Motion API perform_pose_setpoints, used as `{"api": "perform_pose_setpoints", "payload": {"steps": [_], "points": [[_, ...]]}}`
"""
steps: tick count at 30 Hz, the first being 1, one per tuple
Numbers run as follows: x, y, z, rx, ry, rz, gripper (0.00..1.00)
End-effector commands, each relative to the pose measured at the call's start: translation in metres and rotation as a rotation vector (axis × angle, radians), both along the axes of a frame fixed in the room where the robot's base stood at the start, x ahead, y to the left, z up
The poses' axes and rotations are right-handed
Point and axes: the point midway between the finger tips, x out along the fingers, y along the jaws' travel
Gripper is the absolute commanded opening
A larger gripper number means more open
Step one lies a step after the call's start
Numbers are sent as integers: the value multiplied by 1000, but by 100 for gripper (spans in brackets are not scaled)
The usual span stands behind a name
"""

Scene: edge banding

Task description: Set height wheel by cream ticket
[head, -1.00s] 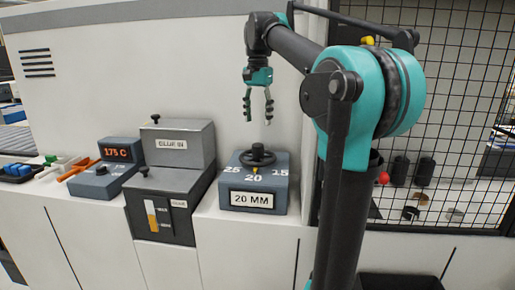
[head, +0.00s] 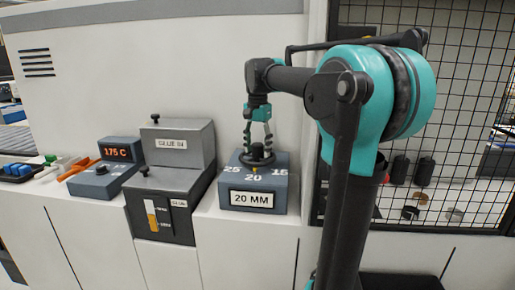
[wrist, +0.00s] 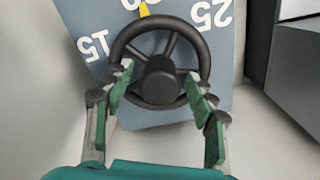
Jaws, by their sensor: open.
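The height wheel (head: 258,158) is a black handwheel on top of a blue-grey box (head: 282,185). The box top carries the numbers 25, 20 and 15, and a plate (head: 252,199) on its front reads 20 MM. A yellow pointer (wrist: 144,9) shows by the 20, beyond the rim in the wrist view. My gripper (head: 257,140) is open and pointing down at the wheel. In the wrist view its green-padded fingers (wrist: 160,100) are on either side of the wheel's hub (wrist: 160,80), overlapping the near rim; contact cannot be told. The cream ticket cannot be made out.
Left of the box stand a grey GLUE IN unit (head: 180,146) with a level gauge (head: 158,216) and a blue-grey box with a 175 C display (head: 115,152). A black mesh fence (head: 460,100) is at the right. The white wall is close behind the box.

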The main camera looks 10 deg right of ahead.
Motion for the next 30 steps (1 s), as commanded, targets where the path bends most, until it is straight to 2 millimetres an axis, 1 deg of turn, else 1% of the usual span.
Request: {"api": "perform_pose_setpoints", "payload": {"steps": [1, 12, 13, 23, 30], "points": [[0, 0, 0, 0, 0, 0, 55], [0, 0, 0, 0, 0, 0, 9], [0, 0, 0, 0, 0, 0, 6], [0, 0, 0, 0, 0, 49, 6], [0, 0, 0, 0, 0, 200, 6]]}}
